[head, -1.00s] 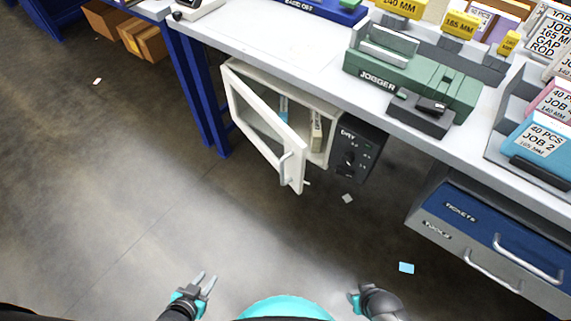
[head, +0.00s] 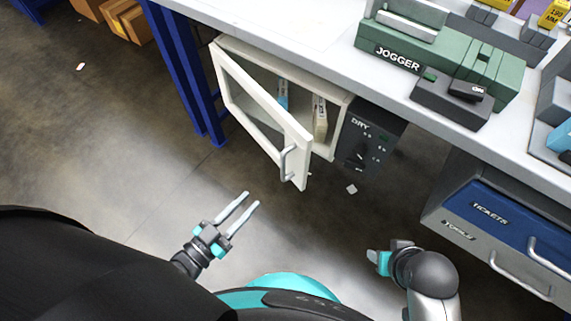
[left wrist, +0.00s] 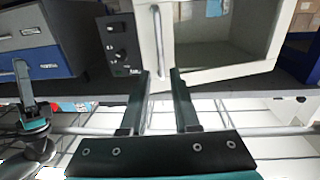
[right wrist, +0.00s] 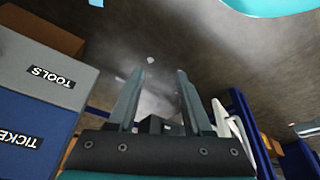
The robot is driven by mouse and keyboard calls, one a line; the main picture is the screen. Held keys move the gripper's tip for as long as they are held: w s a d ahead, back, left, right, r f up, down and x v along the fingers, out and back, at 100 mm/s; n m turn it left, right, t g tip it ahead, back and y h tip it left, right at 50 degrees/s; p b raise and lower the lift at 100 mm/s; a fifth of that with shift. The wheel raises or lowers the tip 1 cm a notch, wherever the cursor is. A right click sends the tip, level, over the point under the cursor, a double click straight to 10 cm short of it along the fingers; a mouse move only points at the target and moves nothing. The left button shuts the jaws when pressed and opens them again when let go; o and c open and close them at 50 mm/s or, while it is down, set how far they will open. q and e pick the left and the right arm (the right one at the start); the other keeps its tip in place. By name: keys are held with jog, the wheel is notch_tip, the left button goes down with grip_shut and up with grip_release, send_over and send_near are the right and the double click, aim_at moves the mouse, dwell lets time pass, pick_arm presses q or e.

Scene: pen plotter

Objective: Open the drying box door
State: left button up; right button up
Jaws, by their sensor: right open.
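The drying box (head: 328,150) hangs under the workbench. Its white-framed door (head: 231,96) stands ajar, swung out at its right edge, with a clear pane. The door's grey handle (head: 285,163) is near that free edge. My left gripper (head: 251,199) is open and empty, below and left of the handle, apart from it. In the left wrist view, the handle (left wrist: 157,40) lies beyond and between the open fingers (left wrist: 158,71). My right gripper (head: 378,262) is low at the right, away from the door; its fingers (right wrist: 155,75) are apart and empty in the right wrist view.
A dark control panel (head: 366,140) marked DRY adjoins the box's right side. A drawer unit (head: 500,215) with handles stands further right under the bench. A blue bench leg (head: 190,80) is left of the box.

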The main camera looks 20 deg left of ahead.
aim_at(282, 169)
pick_arm(q)
jog(key=b+x, duration=0.2)
jog(key=x, duration=0.9)
jog(key=shift+w+d+f+b, duration=0.1)
jog(key=shift+w+d+b, duration=0.05)
jog(key=shift+w+b, duration=0.2)
jog(key=shift+x, duration=0.9)
pick_arm(e)
notch_tip(282, 169, up, 7)
jog(key=t, duration=0.1)
jog(key=shift+f, duration=0.15)
jog(key=shift+w, duration=0.1)
pick_arm(q)
grip_shut()
